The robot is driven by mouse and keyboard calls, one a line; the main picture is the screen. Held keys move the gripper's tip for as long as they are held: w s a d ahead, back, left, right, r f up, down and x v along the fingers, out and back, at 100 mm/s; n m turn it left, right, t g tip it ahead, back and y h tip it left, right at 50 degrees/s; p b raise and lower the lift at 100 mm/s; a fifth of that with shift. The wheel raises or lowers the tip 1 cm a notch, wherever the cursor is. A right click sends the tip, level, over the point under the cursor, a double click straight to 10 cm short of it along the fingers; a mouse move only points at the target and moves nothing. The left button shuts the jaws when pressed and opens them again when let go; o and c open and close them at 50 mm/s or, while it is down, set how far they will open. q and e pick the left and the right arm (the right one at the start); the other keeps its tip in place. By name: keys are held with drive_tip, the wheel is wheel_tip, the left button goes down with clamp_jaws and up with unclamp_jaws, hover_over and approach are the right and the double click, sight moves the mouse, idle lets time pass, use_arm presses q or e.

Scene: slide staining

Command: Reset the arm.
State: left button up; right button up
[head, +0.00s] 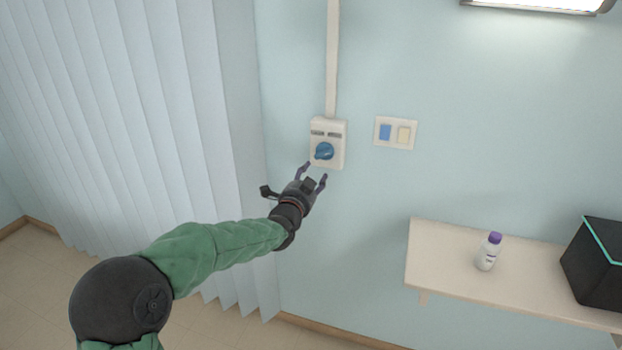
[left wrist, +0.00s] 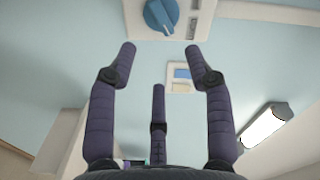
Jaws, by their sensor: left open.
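My left gripper (head: 314,174) is open and empty in the head view, just below a white wall box with a blue rotary knob. In the left wrist view, the fingers of the left gripper (left wrist: 158,66) are spread, with nothing between them. The blue knob (head: 324,151) is on the wall box (head: 338,130); in the left wrist view the knob (left wrist: 160,16) is beyond the fingertips, and the fingers look apart from it. My left arm, with its green sleeve, comes in from the lower left. My right gripper is in neither view.
A switch plate (head: 396,133) with a blue and a cream rocker is right of the box. A white shelf (head: 440,262) at lower right bears a purple-capped bottle (head: 488,252) and a black box (head: 598,262). Vertical blinds (head: 110,120) hang at the left. A lamp (head: 540,4) is above.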

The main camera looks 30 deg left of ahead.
use_arm(q)
drive_tip(key=shift+s+f, duration=0.1)
idle(0.5)
drive_tip(key=s+d+f+n+g+h, duration=0.25)
drive_tip(key=d+f, duration=0.35)
drive_tip(key=f, duration=0.6)
drive_tip(key=s+d+f+n+g+h, duration=0.1)
drive_tip(key=s+d+f+n+g, duration=0.3)
drive_tip(key=f, duration=0.8)
drive_tip(key=d+f+m+g+h, duration=0.1)
drive_tip(key=d+f+g+h, duration=0.1)
drive_tip(key=d+f, duration=0.75)
drive_tip(key=s+d+f+n+g+h, duration=0.1)
drive_tip(key=s+d+f+n+g, duration=0.2)
drive_tip(key=s+d+f, duration=0.3)
drive_tip(key=s+d+f+n+g+h, duration=0.1)
drive_tip(key=s+d+f+n+g, duration=0.2)
drive_tip(key=s+f, duration=1)
drive_tip(key=s+d+g, duration=0.2)
drive_tip(key=s, duration=0.5)
drive_tip(key=shift+s+d+f+g, duration=0.2)
drive_tip(key=shift+d+f+g, duration=0.1)
drive_tip(key=shift+d+g, duration=0.05)
drive_tip(key=shift+n+h, duration=0.25)
drive_tip(key=shift+c, duration=0.3)
